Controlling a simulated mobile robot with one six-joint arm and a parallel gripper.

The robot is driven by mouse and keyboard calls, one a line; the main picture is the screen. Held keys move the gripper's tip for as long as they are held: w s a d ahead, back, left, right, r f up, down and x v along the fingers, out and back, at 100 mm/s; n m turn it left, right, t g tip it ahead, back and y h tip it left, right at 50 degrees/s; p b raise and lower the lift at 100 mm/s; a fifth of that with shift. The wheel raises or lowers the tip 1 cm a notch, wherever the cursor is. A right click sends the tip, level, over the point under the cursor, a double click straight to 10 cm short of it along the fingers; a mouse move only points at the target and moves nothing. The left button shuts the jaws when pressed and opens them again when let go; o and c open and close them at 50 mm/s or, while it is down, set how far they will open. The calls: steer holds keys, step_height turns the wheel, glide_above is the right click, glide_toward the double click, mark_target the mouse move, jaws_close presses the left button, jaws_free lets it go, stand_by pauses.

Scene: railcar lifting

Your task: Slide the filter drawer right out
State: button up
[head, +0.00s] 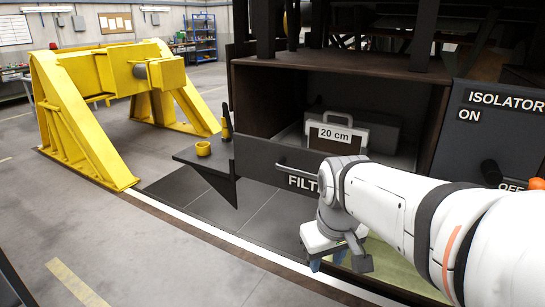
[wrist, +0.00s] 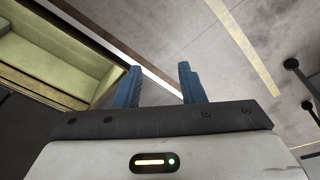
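The filter drawer (head: 255,160) has a dark front with white lettering starting "FILT"; my arm hides the rest. A grey bar handle (head: 296,172) runs across this front, its right end hidden behind my wrist. The drawer front sits at the lower edge of an open dark bay; I cannot tell how far the drawer is out. My gripper (head: 328,262) hangs below and in front of the handle, pointing down, apart from it. In the wrist view, the two blue fingers (wrist: 159,82) stand apart with nothing between them.
A grey case (head: 350,134) labelled "20 cm" stands inside the bay. An isolator panel (head: 500,125) is at right. A yellow steel stand (head: 80,125) is at left; floor before it is clear.

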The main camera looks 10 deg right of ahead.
mark_target(298, 170)
steer(key=w+a+r+n+h+p, duration=0.1)
steer(key=w+r+n+p, duration=0.25)
steer(key=w+r, duration=0.6)
steer(key=w+a+r+n+p, duration=0.15)
steer(key=w+r+n, duration=0.4)
steer(key=w, duration=0.65)
steer(key=shift+m+g, duration=0.3)
steer(key=f, duration=0.2)
steer(key=w+f, duration=0.1)
steer(key=f, duration=0.1)
steer(key=d+f, duration=0.1)
steer(key=f, duration=0.1)
steer(key=shift+w+f+p, duration=0.25)
steer(key=shift+p, duration=0.15)
steer(key=shift+c, duration=0.4)
jaws_close()
